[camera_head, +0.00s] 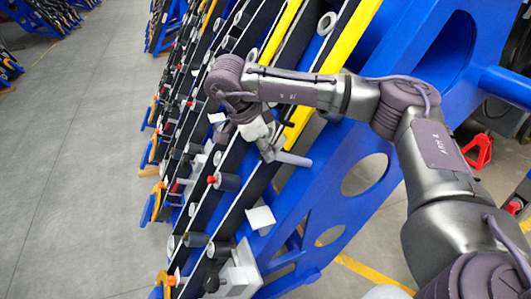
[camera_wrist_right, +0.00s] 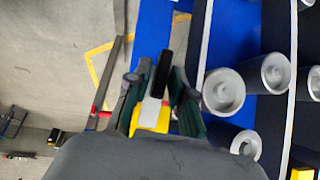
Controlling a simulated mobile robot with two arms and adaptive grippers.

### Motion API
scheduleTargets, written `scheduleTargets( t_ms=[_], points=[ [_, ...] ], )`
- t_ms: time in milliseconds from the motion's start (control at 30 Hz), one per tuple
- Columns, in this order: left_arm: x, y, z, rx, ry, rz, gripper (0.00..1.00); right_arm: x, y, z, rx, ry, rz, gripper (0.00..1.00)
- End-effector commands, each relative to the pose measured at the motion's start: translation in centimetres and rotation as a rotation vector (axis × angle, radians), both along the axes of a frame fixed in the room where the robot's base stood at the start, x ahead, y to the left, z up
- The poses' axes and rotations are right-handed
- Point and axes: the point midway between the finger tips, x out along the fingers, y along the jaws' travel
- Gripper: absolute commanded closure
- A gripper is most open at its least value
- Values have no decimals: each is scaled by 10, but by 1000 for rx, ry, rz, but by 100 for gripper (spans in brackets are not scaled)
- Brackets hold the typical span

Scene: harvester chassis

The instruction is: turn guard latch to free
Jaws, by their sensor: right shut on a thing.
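My right gripper (camera_head: 268,150) reaches down to the blue frame in the head view, at the end of the arm from the right. In the right wrist view its dark fingers (camera_wrist_right: 160,82) stand on both sides of the guard latch. The latch shows there as a black bar (camera_wrist_right: 161,72) with a pale strip and a yellow part (camera_wrist_right: 152,116) near my wrist. The gripper is shut on it. Part of the latch is hidden by the fingers, and its turn position cannot be told. In the head view the latch cannot be made out clearly. My left gripper is not in view.
The blue harvester chassis (camera_head: 330,165) with rows of fittings runs diagonally under my arm. Grey rollers (camera_wrist_right: 224,92) stand close to the right of the fingers. A yellow bar (camera_head: 350,35) lies behind the arm. Grey floor (camera_head: 75,150) is clear at left.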

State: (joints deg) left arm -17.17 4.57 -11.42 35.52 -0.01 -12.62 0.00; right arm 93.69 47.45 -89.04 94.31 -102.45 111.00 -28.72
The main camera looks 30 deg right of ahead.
Motion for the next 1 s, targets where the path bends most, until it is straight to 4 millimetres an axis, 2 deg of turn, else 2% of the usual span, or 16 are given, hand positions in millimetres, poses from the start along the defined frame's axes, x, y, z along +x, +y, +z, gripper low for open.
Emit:
scheduleTargets(
  t_ms=[33,400,1000],
  points=[
    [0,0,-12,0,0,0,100,0,0,-5,-6,-33,-14,100],
    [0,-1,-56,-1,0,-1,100,-3,1,-5,-74,-313,-180,100],
    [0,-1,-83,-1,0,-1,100,-6,5,-4,-191,-793,-462,100]
  ],
)
